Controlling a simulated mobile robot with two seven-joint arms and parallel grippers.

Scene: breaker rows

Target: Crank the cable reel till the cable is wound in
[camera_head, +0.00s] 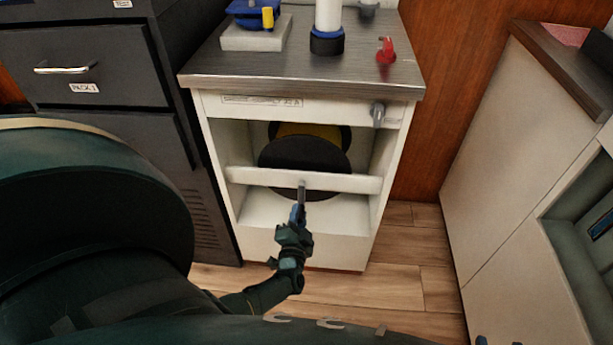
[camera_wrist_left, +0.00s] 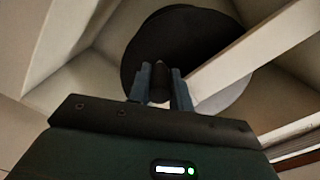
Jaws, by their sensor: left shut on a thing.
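The cable reel sits inside the open white cabinet (camera_head: 300,256); its black round flange (camera_head: 305,153) faces me, with something yellow (camera_head: 325,131) showing behind it. The flange also shows as a dark disc in the left wrist view (camera_wrist_left: 195,40). A white crossbar (camera_head: 345,184) runs in front of the reel. My left gripper (camera_head: 299,211) is low in front of the crossbar, shut on a dark crank handle (camera_wrist_left: 160,82) that stands between its fingers. How the handle joins the reel is hidden. My right gripper is not in view.
The cabinet's grey top (camera_head: 270,71) carries a blue device on a pale block (camera_head: 252,36), a white cylinder with a dark base (camera_head: 327,38) and a red fitting (camera_head: 386,52). Dark drawers (camera_head: 85,65) stand left, a pale cabinet (camera_head: 520,160) right. Wooden floor (camera_head: 420,270) is open between.

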